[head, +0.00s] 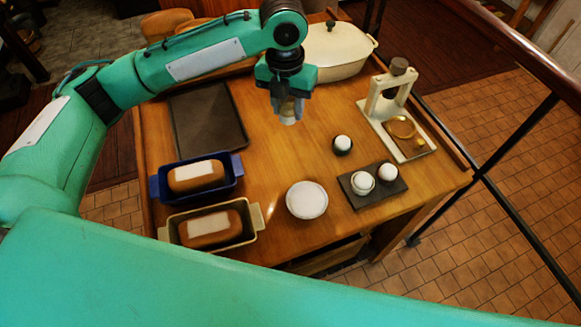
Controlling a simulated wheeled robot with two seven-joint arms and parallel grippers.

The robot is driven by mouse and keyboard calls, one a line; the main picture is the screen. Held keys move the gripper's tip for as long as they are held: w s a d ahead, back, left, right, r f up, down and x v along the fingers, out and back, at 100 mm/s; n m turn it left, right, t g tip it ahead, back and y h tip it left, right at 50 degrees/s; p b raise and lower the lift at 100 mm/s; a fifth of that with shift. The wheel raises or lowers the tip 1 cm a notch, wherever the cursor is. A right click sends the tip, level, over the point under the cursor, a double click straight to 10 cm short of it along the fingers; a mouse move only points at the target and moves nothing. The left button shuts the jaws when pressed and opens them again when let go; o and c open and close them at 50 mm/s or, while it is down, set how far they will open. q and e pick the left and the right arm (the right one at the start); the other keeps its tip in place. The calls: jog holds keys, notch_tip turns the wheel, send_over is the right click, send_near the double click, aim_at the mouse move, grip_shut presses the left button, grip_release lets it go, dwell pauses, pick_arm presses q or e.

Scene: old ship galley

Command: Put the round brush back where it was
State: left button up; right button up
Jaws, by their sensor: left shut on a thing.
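My left gripper (288,106) hangs over the back middle of the wooden table, pointing down. It is shut on a small pale and brownish thing, probably the round brush (289,117). The jaws hide most of it, so its shape is hard to tell. It seems to be held above the table, though the gap is hard to judge. My right gripper is not in view.
A dark tray (207,124) lies left. Two loaf pans (239,180) (257,217) stand front left.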

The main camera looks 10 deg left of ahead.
pick_arm(q)
jog(key=shift+w+d+m, duration=0.1)
jog(key=shift+d+m, duration=0.15)
jog(key=shift+m, duration=0.65)
jog(key=shift+f, duration=0.4)
jog(key=p, duration=0.3)
send_over(291, 167)
notch_tip(291, 167, down, 14)
jog(key=shift+a+f, duration=0.1)
jog(key=shift+f, duration=0.1)
notch_tip(291, 167, down, 4)
jog(key=shift+f+p, duration=0.25)
jog(key=shift+p, duration=0.15)
jog(key=shift+f, duration=0.1)
jog(key=shift+f, duration=0.1)
jog(key=o, duration=1)
jog(key=shift+c, duration=0.2)
